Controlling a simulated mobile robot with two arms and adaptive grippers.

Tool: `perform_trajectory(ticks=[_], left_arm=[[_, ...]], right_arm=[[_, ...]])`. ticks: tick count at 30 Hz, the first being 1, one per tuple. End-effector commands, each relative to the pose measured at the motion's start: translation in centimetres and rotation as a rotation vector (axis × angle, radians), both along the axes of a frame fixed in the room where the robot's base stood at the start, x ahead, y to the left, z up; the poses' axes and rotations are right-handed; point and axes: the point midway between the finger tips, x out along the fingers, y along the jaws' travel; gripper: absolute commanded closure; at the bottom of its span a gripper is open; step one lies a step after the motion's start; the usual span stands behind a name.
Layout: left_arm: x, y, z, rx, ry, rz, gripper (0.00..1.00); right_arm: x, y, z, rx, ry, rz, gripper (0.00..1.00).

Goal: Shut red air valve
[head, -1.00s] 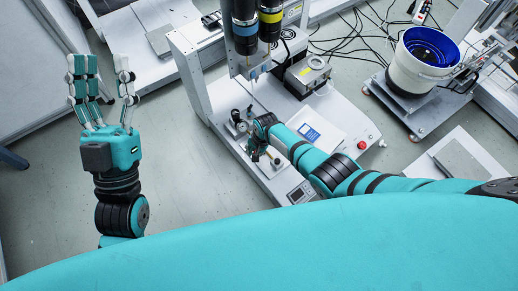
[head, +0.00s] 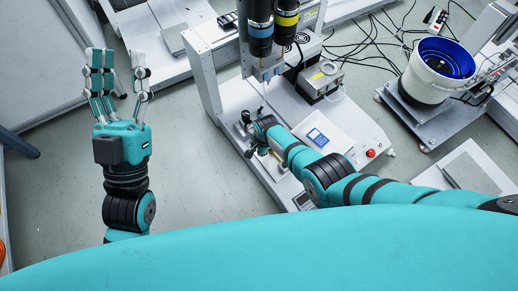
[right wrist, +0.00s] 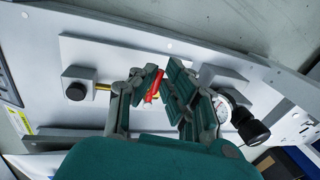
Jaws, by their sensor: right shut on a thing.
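The red air valve (right wrist: 153,85) shows in the right wrist view as a red lever on the light panel of the machine. My right gripper (right wrist: 158,84) is shut on the red valve, with its fingers on both sides of the lever. In the head view my right gripper (head: 254,148) is at the machine's front left corner, and the valve is hard to make out there. My left gripper (head: 121,72) is open and empty, fingers up, over the floor left of the machine.
A pressure gauge (right wrist: 221,108) and a black knob (right wrist: 251,127) sit right of the valve in the right wrist view. The screwdriver gantry (head: 267,35) stands behind my right gripper. The floor between my left gripper and the machine is clear.

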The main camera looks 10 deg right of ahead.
Motion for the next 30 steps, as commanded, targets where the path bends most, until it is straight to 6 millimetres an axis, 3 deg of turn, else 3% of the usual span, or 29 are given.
perform_trajectory(ticks=[5,6,11,23,30], left_arm=[[0.0,0.0,0.0,-0.001,-0.001,-0.001,0.6],[0.0,0.0,0.0,-0.001,-0.001,-0.001,0.6],[0.0,0.0,0.0,-0.001,-0.001,-0.001,0.6],[0.0,0.0,-0.1,-0.002,0.001,-0.002,0.6],[0.0,0.0,0.0,-0.001,0.0,-0.001,0.6]], right_arm=[[0.1,-0.3,-0.1,-0.003,-0.002,-0.004,1.0],[0.1,-0.3,-0.1,-0.003,-0.002,-0.004,0.88],[0.1,-0.2,0.0,-0.002,-0.002,-0.003,0.68],[0.0,-0.1,0.3,0.001,-0.002,-0.001,0.68],[-0.3,-0.3,2.3,0.001,-0.004,-0.001,0.68]])
